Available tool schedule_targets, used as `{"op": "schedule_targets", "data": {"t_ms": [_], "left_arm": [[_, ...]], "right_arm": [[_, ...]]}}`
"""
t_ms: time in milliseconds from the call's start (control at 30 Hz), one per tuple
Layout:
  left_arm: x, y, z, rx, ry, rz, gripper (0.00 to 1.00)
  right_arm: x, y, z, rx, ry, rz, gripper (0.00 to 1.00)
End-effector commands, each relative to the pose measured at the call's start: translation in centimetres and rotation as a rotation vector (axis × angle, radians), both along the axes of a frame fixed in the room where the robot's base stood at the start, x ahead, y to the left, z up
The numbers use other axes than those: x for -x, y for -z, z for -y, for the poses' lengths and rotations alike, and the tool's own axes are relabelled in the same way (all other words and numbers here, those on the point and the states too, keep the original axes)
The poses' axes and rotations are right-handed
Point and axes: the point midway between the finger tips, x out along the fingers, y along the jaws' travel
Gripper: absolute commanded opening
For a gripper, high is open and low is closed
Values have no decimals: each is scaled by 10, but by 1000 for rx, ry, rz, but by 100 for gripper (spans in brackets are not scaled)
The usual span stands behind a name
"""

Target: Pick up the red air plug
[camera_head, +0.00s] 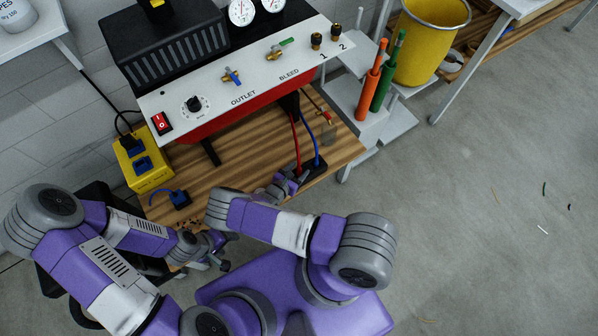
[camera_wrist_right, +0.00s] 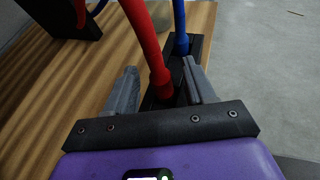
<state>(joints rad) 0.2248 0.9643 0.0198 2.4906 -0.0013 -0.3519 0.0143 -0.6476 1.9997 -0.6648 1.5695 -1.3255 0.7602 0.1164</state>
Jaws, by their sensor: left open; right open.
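The red air plug (camera_wrist_right: 160,85) is the thick red end of a red hose and stands in a black holder (camera_wrist_right: 186,55). In the head view the red hose (camera_head: 296,140) comes down to the same holder on the wooden bench. A blue plug (camera_wrist_right: 181,42) stands in the holder just beyond the red one. My right gripper (camera_wrist_right: 161,92) is open, with a grey finger on each side of the red plug. No clear contact shows. In the head view my right gripper (camera_head: 287,184) is partly hidden by its arm. My left gripper (camera_head: 222,262) is open and empty near the bench's front edge.
A yellow box (camera_head: 143,165) and a small blue connector (camera_head: 180,199) lie to the left. Orange (camera_head: 370,85) and green handles stand to the right.

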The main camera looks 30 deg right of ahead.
Motion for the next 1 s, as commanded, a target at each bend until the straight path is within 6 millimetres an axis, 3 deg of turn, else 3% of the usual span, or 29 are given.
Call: {"op": "schedule_targets", "data": {"t_ms": [333, 667, 1000], "left_arm": [[0, 2, 0, 0, 0, 0, 62], [0, 2, 0, 0, 0, 0, 62], [0, -2, 0, 0, 0, 0, 62]], "right_arm": [[-3, 3, 7, -1, 1, 0, 53], [-3, 3, 7, -2, 1, 0, 2], [-4, -6, 7, -2, 1, 2, 0]]}}
